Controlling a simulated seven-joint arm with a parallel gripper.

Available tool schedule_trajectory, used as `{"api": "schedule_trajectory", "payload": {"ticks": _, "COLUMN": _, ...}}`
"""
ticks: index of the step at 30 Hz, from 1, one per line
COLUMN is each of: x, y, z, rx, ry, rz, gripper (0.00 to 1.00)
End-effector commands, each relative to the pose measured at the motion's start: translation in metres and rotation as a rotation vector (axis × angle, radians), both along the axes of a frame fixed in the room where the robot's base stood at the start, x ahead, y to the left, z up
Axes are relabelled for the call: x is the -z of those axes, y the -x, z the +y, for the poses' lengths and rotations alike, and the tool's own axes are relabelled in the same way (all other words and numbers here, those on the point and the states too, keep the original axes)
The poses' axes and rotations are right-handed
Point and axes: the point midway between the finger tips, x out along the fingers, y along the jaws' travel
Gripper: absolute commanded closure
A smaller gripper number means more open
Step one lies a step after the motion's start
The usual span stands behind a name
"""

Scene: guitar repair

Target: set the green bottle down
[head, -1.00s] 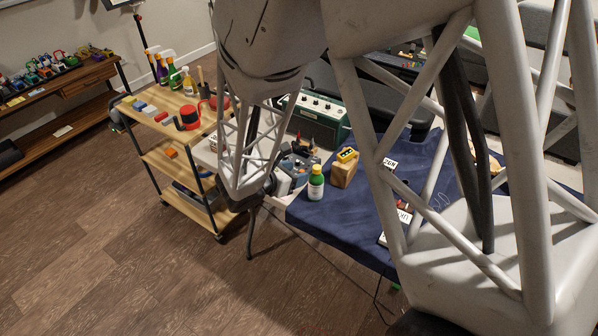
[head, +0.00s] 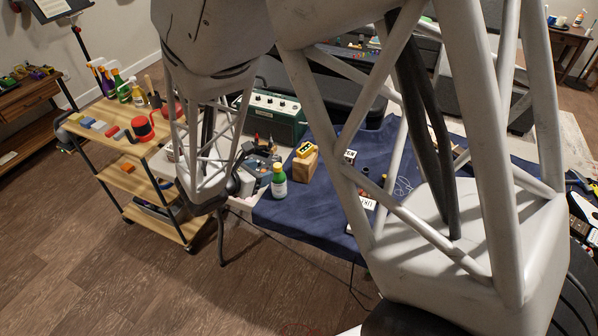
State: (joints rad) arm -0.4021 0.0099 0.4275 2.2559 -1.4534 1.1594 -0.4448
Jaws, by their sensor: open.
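The green bottle (head: 279,182), with a pale label, stands upright on the blue cloth (head: 300,213) near its left corner. My gripper (head: 258,181) is a dark shape just left of the bottle, partly hidden behind my own arm. Its jaws are open. The fingertips are too small to make out, and I cannot tell whether they touch the bottle.
A green amplifier (head: 275,119) is behind. A wooden cart (head: 128,172) with several bottles stands at left. My arm hides part of the table. Cloth in front of the bottle is clear.

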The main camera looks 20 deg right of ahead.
Motion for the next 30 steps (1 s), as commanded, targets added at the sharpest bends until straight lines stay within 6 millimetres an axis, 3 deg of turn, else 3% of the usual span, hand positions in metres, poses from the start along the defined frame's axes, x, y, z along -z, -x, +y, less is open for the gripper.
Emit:
{"api": "schedule_trajectory", "payload": {"ticks": 8, "x": -0.042, "y": 0.034, "z": -0.036, "rx": 0.25, "ry": -0.178, "rz": -0.114, "gripper": 0.47}}
{"api": "schedule_trajectory", "payload": {"ticks": 15, "x": -0.08, "y": 0.078, "z": -0.063, "rx": 0.525, "ry": -0.385, "rz": -0.249, "gripper": 0.47}}
{"api": "schedule_trajectory", "payload": {"ticks": 30, "x": -0.139, "y": 0.167, "z": -0.081, "rx": 1.074, "ry": -0.827, "rz": -0.534, "gripper": 0.47}}
